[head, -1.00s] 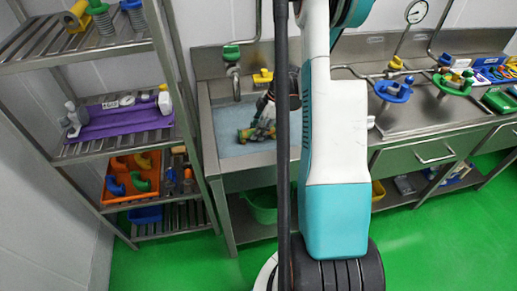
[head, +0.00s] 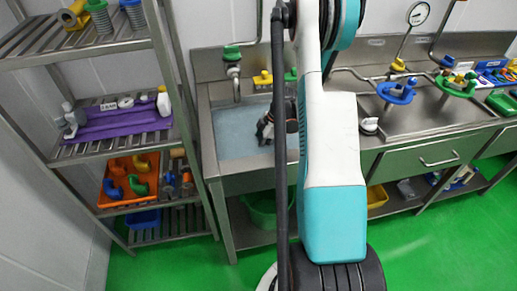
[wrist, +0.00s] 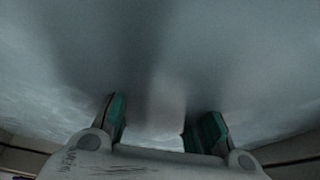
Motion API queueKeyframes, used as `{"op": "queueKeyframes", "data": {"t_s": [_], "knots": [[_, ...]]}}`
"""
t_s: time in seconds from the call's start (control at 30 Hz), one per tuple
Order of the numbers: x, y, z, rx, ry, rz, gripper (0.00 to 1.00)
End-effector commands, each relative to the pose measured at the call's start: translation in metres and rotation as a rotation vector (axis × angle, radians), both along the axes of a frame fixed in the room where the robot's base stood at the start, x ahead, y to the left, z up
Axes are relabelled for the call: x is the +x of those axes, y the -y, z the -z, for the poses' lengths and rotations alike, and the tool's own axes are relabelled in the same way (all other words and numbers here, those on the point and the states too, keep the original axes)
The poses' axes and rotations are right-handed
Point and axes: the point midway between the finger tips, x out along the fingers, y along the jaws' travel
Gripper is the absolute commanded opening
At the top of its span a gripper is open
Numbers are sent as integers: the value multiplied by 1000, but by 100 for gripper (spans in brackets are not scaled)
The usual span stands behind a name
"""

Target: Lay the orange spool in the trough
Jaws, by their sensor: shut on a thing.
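The trough is most likely the steel sink basin (head: 232,132) with a blue-grey bottom, left of my arm in the head view. My gripper (head: 266,130) shows as a dark shape over the basin's right part, mostly hidden behind my arm. In the wrist view my gripper (wrist: 160,118) has its two teal-padded fingers apart, facing a blurred grey surface. A pale patch lies between them, and I cannot make out what they hold. I cannot pick out the orange spool for certain in either view.
A steel rack on the left holds a purple mat (head: 125,122) and an orange tray (head: 118,203) with coloured elbows. A green tap handle (head: 232,53) stands behind the basin. A counter with blue (head: 397,91) and green handwheels is on the right. Green floor is clear in front.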

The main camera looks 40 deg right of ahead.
Motion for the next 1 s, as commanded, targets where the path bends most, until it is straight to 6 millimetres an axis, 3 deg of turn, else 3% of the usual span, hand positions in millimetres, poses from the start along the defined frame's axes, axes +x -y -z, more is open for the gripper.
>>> {"op": "queueKeyframes", "data": {"t_s": [0.07,0.1,0.17,0.57,0.67,1.0], "knots": [[0,0,3,0,0,0,0],[0,0,2,0,0,0,36],[0,0,2,0,0,0,47],[0,0,-2,0,0,0,47],[-2,4,-13,0,0,1,47],[-16,27,-78,0,0,2,47]]}}
